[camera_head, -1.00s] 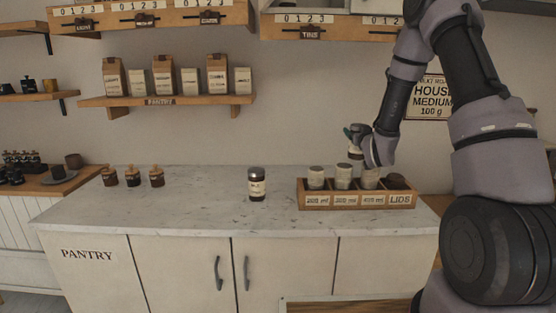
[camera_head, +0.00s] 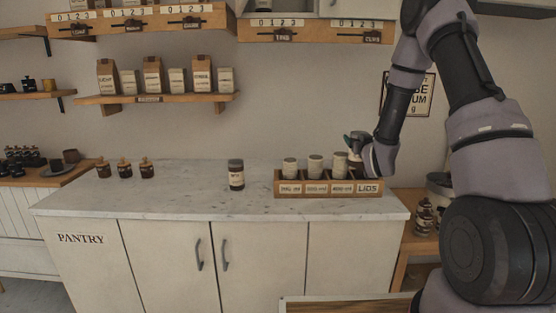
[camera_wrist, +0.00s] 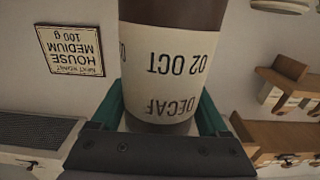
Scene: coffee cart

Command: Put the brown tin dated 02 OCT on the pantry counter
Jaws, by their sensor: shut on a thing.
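The brown tin (camera_wrist: 165,118) fills the middle of the wrist view, with a cream label reading "02 OCT" and "DECAF" upside down in that picture. My gripper (camera_wrist: 168,112) is shut on it, with one green finger on each side. In the head view my gripper (camera_head: 354,142) is in front of the wall, over the right part of the pantry counter (camera_head: 180,190); the tin is mostly hidden or too small to make out there. A dark jar (camera_head: 236,174) with a pale label stands on the counter; its writing is unreadable.
A wooden cup-and-lid rack (camera_head: 330,189) stands on the counter's right end, close below my gripper. Several small corked jars (camera_head: 125,170) stand at the left end. The counter between them and the dark jar is clear. A shelf (camera_head: 160,99) hangs above.

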